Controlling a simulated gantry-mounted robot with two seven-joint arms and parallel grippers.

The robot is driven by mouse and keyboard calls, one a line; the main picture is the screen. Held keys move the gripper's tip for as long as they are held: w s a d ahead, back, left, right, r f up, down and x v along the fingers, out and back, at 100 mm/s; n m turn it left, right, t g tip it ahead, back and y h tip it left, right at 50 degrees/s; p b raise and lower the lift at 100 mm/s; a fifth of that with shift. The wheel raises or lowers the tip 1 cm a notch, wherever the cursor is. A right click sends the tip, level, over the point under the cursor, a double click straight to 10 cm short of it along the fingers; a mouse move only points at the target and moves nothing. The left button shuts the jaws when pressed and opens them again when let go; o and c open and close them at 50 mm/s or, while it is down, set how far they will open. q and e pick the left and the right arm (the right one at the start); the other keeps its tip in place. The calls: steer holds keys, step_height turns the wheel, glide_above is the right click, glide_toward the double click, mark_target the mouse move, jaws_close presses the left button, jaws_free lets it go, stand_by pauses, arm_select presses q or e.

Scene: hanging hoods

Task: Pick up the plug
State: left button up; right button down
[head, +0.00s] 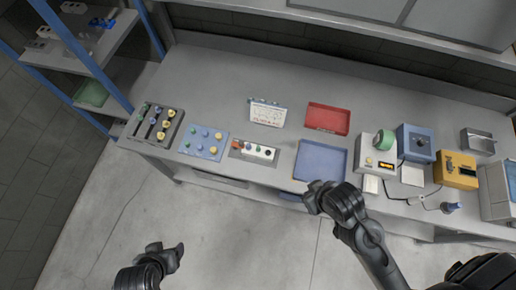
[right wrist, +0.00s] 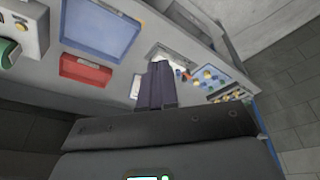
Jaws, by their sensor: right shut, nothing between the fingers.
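What looks like the plug is a small blue-grey piece (head: 451,207) near the front right edge of the bench, at the end of a dark cable. It is small in the head view, and I do not make it out in the right wrist view. My right gripper (head: 314,197) is in front of the blue tray, well to the left of the plug. Its fingers (right wrist: 156,86) are together and empty in the right wrist view. My left gripper (head: 166,254) is low at the left, over the floor and away from the bench, with its fingers apart.
A blue tray (head: 320,161) and a red tray (head: 327,118) lie mid-bench. A yellow device (head: 456,170), a blue box (head: 415,142) and a white device with a green roll (head: 374,155) stand at the right. Panels with knobs (head: 204,142) line the left.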

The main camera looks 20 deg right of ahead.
steer(key=c, duration=1.3)
jaws_free()
steer(key=shift+d, duration=0.15)
